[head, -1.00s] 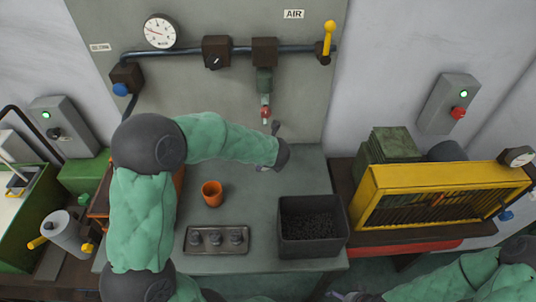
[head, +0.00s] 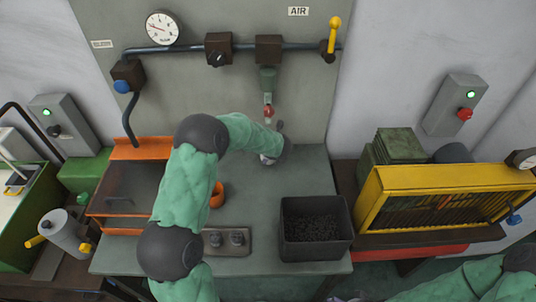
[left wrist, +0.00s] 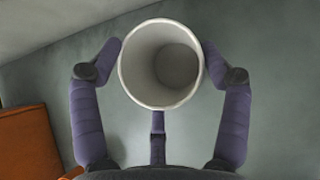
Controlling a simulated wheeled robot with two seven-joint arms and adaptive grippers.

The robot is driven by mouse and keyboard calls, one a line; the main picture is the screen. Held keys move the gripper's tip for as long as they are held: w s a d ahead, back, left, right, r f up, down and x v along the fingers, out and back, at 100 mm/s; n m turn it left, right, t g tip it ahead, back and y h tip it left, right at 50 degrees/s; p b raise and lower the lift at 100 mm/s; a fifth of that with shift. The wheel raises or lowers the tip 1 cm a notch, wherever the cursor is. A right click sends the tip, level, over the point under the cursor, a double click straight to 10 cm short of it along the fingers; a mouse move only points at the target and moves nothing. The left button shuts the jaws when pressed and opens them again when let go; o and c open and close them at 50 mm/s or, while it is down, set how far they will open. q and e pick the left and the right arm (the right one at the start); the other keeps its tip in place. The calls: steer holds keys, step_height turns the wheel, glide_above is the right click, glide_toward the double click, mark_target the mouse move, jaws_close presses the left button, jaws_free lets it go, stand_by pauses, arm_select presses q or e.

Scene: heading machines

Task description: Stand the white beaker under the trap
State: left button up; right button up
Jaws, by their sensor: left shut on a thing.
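The white beaker (left wrist: 125,75) is between the fingers of my left gripper (left wrist: 161,52) in the left wrist view. It is seen from above, open and empty inside. In the head view, my left gripper (head: 275,154) is at the back of the grey bench, and only a small pale part of the beaker (head: 266,160) shows beside it. The trap (head: 268,82) is a green body hanging from the pipe, with a red piece (head: 268,111) at its lower end, just above my gripper. The gap between beaker and bench cannot be judged. My right gripper is not clearly visible.
An orange cup (head: 217,198) stands partly behind my left arm. A dark tray with knobbed pieces (head: 229,251) and a black bin of dark bits (head: 316,250) are at the front. An orange-framed box (head: 140,148) is at left. The bench (head: 290,180) is clear around my gripper.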

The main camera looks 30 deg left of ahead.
arm_select(q)
steer(key=shift+f, duration=0.9)
steer(key=shift+r, duration=0.1)
steer(key=o, duration=0.7)
steer(key=shift+f+b, duration=0.2)
steer(key=shift+b, duration=0.1)
steer(key=o, duration=0.4)
steer(key=shift+r, duration=0.1)
